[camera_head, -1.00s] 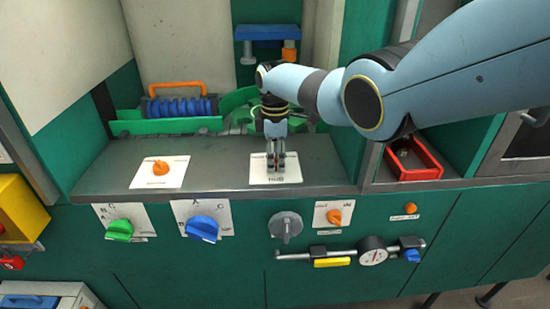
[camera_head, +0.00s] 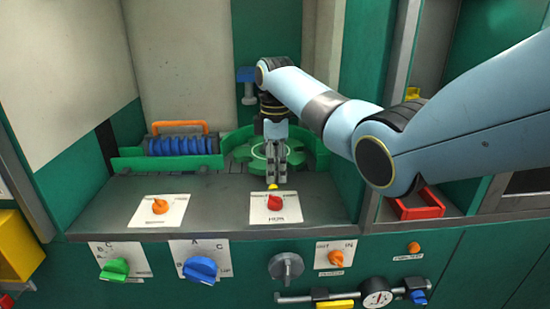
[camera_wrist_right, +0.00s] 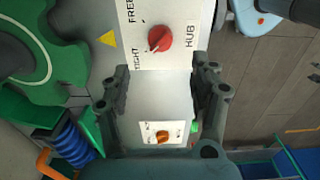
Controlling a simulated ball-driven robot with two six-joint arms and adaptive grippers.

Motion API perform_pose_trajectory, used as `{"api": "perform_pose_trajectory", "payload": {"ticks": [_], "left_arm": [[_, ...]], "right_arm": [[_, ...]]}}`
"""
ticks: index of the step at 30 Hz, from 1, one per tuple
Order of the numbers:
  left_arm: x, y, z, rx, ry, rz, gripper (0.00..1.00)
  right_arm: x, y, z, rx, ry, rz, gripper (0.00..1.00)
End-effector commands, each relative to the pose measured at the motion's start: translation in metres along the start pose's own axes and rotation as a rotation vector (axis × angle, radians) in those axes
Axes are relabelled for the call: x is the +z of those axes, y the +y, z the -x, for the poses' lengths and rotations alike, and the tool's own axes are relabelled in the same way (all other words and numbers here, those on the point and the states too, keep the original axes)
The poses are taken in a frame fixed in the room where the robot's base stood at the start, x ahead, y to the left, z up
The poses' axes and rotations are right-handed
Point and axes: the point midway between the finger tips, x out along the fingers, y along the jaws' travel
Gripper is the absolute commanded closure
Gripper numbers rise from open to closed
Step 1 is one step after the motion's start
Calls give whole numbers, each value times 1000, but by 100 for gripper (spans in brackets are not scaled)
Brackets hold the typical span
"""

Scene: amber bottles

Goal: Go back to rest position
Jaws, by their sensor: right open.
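My right gripper (camera_head: 276,178) hangs above the grey ledge, just behind and above the red knob (camera_head: 275,202) on its white HUB plate (camera_head: 288,212). The gripper is apart from the knob and holds nothing. In the right wrist view, the open fingers (camera_wrist_right: 160,95) stand well apart, with the red knob (camera_wrist_right: 159,38) beyond them and nothing between them but the plate and ledge. My left gripper is not in view.
A green round fixture (camera_head: 240,155) stands behind the gripper. A blue ribbed roller (camera_head: 178,146) with an orange handle is to its left. An orange knob (camera_head: 160,207) sits on the ledge's left. A red bin (camera_head: 418,205) is at right, beneath my arm. More knobs line the front panel.

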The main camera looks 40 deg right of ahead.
Motion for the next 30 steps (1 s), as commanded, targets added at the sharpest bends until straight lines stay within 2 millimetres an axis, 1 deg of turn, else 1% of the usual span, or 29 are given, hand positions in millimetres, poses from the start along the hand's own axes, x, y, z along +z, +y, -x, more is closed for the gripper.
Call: {"api": "perform_pose_trajectory", "payload": {"ticks": [1,3,6,23,26,29,30], "left_arm": [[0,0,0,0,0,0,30],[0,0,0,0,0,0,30],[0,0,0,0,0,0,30],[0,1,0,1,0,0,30],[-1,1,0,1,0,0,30],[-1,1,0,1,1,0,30],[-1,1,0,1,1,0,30]], "right_arm": [[0,1,8,3,1,0,38],[0,1,16,1,1,0,38],[0,0,22,0,1,0,38],[0,0,23,0,0,0,38],[2,-8,13,7,-5,-20,38],[7,-30,-12,36,-14,-86,38],[11,-44,-25,52,-15,-124,38]]}}
